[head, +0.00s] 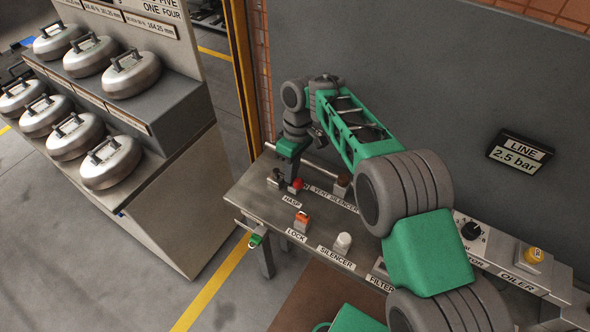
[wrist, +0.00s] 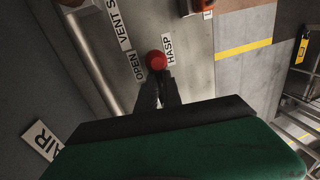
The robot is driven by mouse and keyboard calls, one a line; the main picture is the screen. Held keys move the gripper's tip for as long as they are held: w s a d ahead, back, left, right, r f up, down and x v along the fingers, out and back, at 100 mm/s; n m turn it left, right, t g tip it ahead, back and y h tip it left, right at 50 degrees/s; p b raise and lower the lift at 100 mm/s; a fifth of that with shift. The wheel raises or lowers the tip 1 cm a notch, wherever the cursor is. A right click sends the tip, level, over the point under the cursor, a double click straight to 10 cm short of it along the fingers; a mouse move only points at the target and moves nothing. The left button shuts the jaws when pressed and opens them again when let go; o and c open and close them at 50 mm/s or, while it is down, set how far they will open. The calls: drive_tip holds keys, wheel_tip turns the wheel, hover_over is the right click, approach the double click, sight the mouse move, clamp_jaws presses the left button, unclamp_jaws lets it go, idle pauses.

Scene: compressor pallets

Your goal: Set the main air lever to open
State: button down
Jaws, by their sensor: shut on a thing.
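The main air lever shows as a red round knob (wrist: 156,60) in the wrist view, at the tips of my gripper's dark fingers (wrist: 158,82). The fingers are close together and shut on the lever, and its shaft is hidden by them. The OPEN label (wrist: 136,66) lies just left of the knob and the HASP label (wrist: 168,49) just right of it. In the head view the red knob (head: 296,184) sits at the far left end of the metal bench, below my gripper (head: 292,170). The lever's exact angle cannot be told.
The bench carries an orange lock (head: 301,221), a white silencer (head: 342,243), a black dial (head: 471,230) and a yellow-topped oiler (head: 533,255). A LINE display (head: 520,151) on the wall reads 2.5 bar. A rack with several metal canisters (head: 131,74) stands left, across open floor.

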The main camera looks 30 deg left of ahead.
drive_tip(key=shift+d+f, duration=0.15)
drive_tip(key=shift+d, duration=0.05)
drive_tip(key=c, duration=1.5)
unclamp_jaws()
drive_tip(key=shift+a, duration=0.1)
wheel_tip(320, 180, up, 8)
drive_tip(key=w+p, duration=0.1)
drive_tip(key=p, duration=0.3)
drive_tip(key=shift+w, duration=0.25)
drive_tip(key=shift+f, duration=0.1)
